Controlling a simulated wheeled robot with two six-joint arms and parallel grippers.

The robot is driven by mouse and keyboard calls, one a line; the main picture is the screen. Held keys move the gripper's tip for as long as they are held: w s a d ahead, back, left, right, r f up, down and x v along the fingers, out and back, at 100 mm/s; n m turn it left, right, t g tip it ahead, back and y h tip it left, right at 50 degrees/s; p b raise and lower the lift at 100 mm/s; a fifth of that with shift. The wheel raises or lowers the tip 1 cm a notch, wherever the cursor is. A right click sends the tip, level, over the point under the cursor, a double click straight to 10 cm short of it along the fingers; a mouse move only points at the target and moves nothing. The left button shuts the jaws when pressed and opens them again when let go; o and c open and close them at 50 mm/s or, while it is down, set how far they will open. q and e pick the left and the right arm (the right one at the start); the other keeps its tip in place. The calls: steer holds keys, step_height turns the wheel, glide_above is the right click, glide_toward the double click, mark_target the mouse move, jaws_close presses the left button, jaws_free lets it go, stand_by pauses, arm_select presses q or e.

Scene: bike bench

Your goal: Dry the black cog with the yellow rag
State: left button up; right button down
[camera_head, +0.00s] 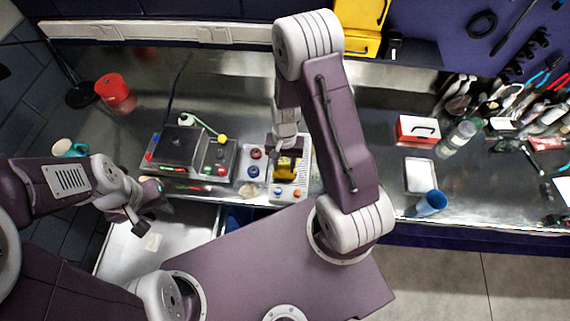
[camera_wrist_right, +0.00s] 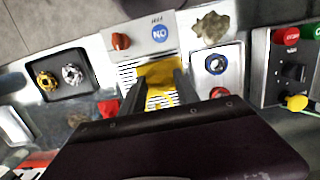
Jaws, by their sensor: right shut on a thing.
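My right gripper (camera_head: 285,152) reaches down over a white panel on the bench and is shut on the yellow rag (camera_head: 285,171). In the right wrist view, the yellow rag (camera_wrist_right: 157,74) shows between and beyond the fingers (camera_wrist_right: 160,92), over a striped, grille-like part of the panel. I cannot make out the black cog in either view. What lies beneath the rag is hidden. My left gripper (camera_head: 138,218) hangs over the open drawer at the left, apart from the rag, and its opening is unclear.
A dark tray (camera_wrist_right: 86,93) with a gold cog (camera_wrist_right: 47,81) and a silver cog (camera_wrist_right: 72,73) lies beside the panel. A control box (camera_head: 180,150) with buttons stands left of the rag. A blue cup (camera_head: 431,202) and a red box (camera_head: 417,130) are at the right.

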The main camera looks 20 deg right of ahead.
step_height(320, 180, up, 5)
steer(key=p, duration=0.4)
steer(key=shift+f, duration=0.1)
